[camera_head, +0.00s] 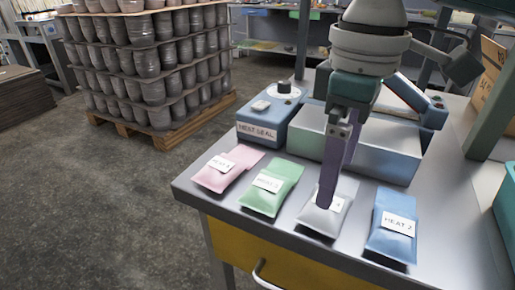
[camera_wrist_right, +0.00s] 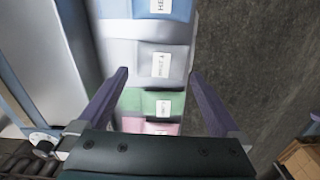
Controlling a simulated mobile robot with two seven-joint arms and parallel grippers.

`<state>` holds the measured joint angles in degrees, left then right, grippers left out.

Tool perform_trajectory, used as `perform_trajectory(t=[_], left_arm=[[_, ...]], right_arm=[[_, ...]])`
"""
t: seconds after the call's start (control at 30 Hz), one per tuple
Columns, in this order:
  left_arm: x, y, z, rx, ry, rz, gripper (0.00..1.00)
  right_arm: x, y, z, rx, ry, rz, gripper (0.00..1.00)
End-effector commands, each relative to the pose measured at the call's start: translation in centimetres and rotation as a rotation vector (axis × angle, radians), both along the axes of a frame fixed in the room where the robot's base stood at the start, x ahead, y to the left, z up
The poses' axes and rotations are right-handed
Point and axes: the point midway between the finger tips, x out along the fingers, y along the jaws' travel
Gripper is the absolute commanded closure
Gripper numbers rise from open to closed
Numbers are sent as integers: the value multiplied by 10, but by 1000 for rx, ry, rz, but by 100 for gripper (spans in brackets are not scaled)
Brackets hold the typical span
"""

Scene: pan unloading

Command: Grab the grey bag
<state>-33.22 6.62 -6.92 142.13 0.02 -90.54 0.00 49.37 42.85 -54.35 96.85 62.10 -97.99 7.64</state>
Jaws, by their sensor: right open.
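The grey bag (camera_head: 316,222) with a white label lies flat on the metal table, between the green bag (camera_head: 265,198) and the blue bag (camera_head: 388,238). My right gripper (camera_head: 327,203) points down over the grey bag and hides part of it and its label in the head view. In the right wrist view, the two purple fingers of my right gripper (camera_wrist_right: 160,74) are spread wide with nothing held. The grey bag (camera_wrist_right: 128,58) lies between and just beyond the fingertips. Whether the fingers touch it, I cannot tell. My left gripper is not in view.
A pink bag (camera_head: 219,178) lies at the left end of the row. A blue heat-seal machine (camera_head: 262,127) and a large metal box (camera_head: 385,152) stand behind the bags. The table's front edge (camera_head: 290,243) is close to the bags. A pallet of pots (camera_head: 150,70) stands on the floor.

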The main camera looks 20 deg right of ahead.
Motion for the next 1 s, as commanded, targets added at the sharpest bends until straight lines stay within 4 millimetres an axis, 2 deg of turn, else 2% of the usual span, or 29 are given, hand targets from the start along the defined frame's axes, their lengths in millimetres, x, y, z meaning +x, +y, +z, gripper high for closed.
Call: perform_trajectory(t=[0.3, 0.6, 1.0], left_arm=[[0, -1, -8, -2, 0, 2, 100], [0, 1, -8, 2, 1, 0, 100], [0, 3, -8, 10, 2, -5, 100]], right_arm=[[0, 2, -46, -2, 1, 1, 0], [0, 2, -52, -2, -1, 2, 0], [0, 2, -52, -2, -1, 2, 44]])
